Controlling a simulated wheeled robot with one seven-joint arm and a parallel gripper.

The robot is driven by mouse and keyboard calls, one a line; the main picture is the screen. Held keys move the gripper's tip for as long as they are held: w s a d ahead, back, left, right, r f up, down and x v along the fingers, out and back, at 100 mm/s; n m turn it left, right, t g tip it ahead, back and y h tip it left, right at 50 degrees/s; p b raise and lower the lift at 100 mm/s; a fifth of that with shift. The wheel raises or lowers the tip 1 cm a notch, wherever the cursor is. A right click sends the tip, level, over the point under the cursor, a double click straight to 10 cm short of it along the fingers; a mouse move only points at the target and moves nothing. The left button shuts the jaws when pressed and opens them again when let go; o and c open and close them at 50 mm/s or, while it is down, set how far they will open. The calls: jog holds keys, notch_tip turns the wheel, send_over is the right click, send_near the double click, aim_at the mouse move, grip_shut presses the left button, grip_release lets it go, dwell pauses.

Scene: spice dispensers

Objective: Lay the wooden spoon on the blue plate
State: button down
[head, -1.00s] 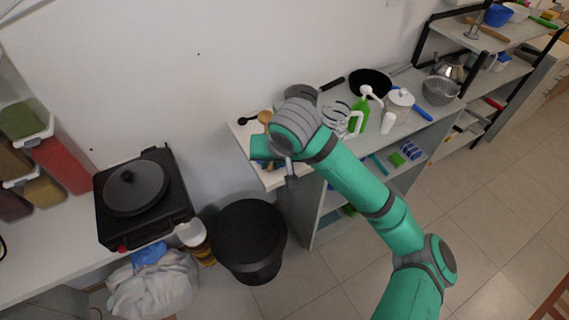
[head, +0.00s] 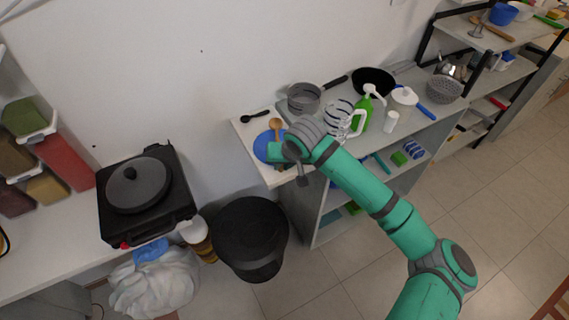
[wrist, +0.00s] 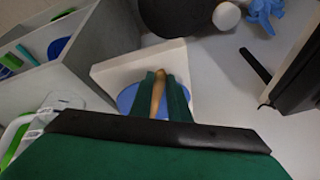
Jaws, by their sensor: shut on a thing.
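The blue plate (head: 262,146) lies at the left end of the white shelf top, partly hidden by my gripper. It also shows in the wrist view (wrist: 126,99). My gripper (head: 277,150) is over the plate. In the wrist view its green fingers (wrist: 164,84) are shut on the wooden spoon (wrist: 158,96), whose handle runs between them. The spoon's rounded head (head: 276,123) sticks up toward the back of the plate in the head view. I cannot tell whether the spoon touches the plate.
A black spoon (head: 255,115) lies behind the plate. A grey pan (head: 304,98), a glass mug (head: 338,117) and a green bottle (head: 362,115) stand to the right. A black bin (head: 250,238) stands below on the left.

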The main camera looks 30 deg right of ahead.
jog(key=shift+a, duration=0.2)
jog(key=c, duration=1.7)
grip_release()
jog(key=shift+d, duration=0.1)
jog(key=shift+s+r, duration=0.1)
jog(key=shift+r, duration=0.05)
jog(key=v, duration=1.1)
jog(key=shift+s+r, duration=0.15)
jog(key=shift+r, duration=0.15)
jog(key=shift+s, duration=0.1)
